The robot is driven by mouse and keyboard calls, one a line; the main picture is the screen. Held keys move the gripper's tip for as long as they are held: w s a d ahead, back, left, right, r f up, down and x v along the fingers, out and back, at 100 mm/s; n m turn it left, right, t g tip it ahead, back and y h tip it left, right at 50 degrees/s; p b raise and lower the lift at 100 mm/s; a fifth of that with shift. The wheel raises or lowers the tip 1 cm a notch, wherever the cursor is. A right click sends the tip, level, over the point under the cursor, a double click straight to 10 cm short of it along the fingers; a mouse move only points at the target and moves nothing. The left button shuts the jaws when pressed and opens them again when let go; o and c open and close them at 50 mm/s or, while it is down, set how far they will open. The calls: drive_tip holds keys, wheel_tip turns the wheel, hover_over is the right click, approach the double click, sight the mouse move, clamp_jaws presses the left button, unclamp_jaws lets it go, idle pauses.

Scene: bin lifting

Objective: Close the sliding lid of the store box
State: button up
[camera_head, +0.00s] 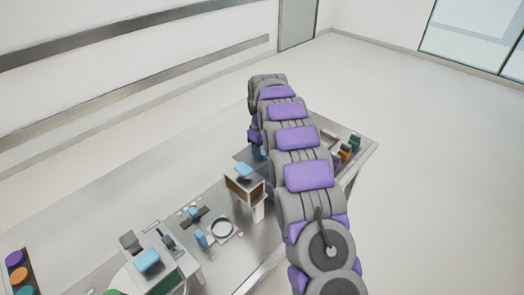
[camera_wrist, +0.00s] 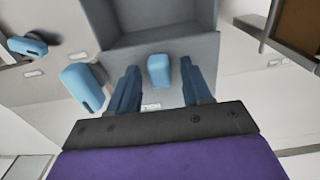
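In the wrist view a grey box (camera_wrist: 208,50) shows an open, empty-looking cavity at the top of the picture. A light blue handle (camera_wrist: 159,70) stands on the grey strip along its near edge. My gripper (camera_wrist: 159,66) is open. Its two dark blue fingers reach to either side of this handle, with visible gaps, so they do not grip it. In the head view my arm hides most of the gripper and most of the box; a grey piece of what may be the box (camera_head: 244,156) shows left of the arm.
Two more light blue handles, a nearer one (camera_wrist: 82,86) and a farther one (camera_wrist: 27,46), lie left of the box. On the bench, a wooden-fronted box (camera_head: 243,187) with a blue handle stands close to my arm. Bottles (camera_head: 346,152) stand to the right.

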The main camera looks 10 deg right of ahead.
clamp_jaws()
idle(0.5)
drive_tip(key=s+d+p, duration=0.2)
drive_tip(key=s+d, duration=0.4)
drive_tip(key=s, duration=0.2)
drive_tip(key=shift+s+p, duration=0.15)
drive_tip(key=shift+p, duration=0.15)
drive_tip(key=shift+c, duration=0.5)
unclamp_jaws()
drive_tip(key=shift+s+d, duration=0.15)
drive_tip(key=shift+o, duration=1)
